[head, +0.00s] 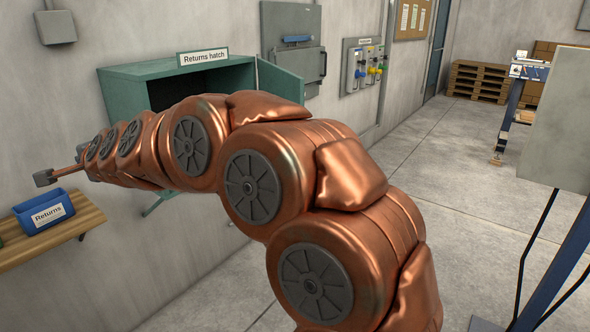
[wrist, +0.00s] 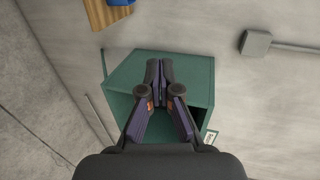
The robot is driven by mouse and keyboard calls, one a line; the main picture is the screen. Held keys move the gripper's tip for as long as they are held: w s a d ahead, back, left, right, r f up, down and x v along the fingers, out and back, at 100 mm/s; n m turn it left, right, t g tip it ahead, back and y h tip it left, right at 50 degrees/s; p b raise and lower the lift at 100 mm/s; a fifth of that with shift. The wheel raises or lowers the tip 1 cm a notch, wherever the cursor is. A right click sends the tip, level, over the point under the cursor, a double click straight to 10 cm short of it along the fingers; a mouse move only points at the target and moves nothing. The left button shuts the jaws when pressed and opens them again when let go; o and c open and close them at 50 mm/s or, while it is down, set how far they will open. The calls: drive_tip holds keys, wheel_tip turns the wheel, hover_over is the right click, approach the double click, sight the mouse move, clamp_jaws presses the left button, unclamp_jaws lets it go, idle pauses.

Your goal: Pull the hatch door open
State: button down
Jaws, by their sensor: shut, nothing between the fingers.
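The green returns hatch (head: 128,87) is fixed to the wall, with a white "Returns hatch" sign (head: 203,56) on its top edge. Its green door (head: 281,84) stands swung out at the right side, and the dark inside shows. My arm covers the lower part of the hatch and door. In the wrist view, the hatch (wrist: 130,75) lies behind my gripper (wrist: 160,70), whose fingers are together with nothing between them. The door cannot be made out there. My fingertips are not clear in the head view. I cannot tell how far they are from the hatch.
A wooden shelf (head: 83,215) with a blue "Returns" bin (head: 45,212) is on the wall at left. A grey wall panel (head: 291,65) and a board with coloured valves (head: 362,68) are beyond the hatch. Pallets (head: 478,82) stand far back.

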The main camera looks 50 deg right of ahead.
drive_tip(key=w+d+r+m+t+h+b, duration=0.1)
drive_tip(key=w+d+m+h+b, duration=0.15)
drive_tip(key=d+m+h, duration=0.35)
drive_tip(key=w+d+r+m+t+h+b, duration=0.1)
drive_tip(key=w+d+m, duration=0.25)
drive_tip(key=d, duration=0.45)
drive_tip(key=s+d+f+m+g+h+b, duration=0.1)
drive_tip(key=d+m+g+h+b, duration=0.1)
drive_tip(key=d+m+h, duration=0.35)
drive_tip(key=s+d+f+m+g+h+b, duration=0.1)
drive_tip(key=s+d+f+m+g+h, duration=0.15)
drive_tip(key=d+m, duration=0.55)
drive_tip(key=s+d+f+m+g+h+b, duration=0.1)
drive_tip(key=s+d+f+m+g+b, duration=0.2)
drive_tip(key=s+d+f+m+g, duration=0.5)
drive_tip(key=s+d+f+m+g+h+b, duration=0.25)
drive_tip(key=s+d+f+m+g, duration=0.25)
drive_tip(key=s+d+m+g, duration=0.4)
drive_tip(key=s+p+x, duration=0.2)
drive_tip(key=x, duration=1)
drive_tip(key=shift+f+g+y, duration=0.2)
drive_tip(key=shift+g+y, duration=0.15)
drive_tip(key=shift+g, duration=0.1)
drive_tip(key=shift+s+d, duration=0.1)
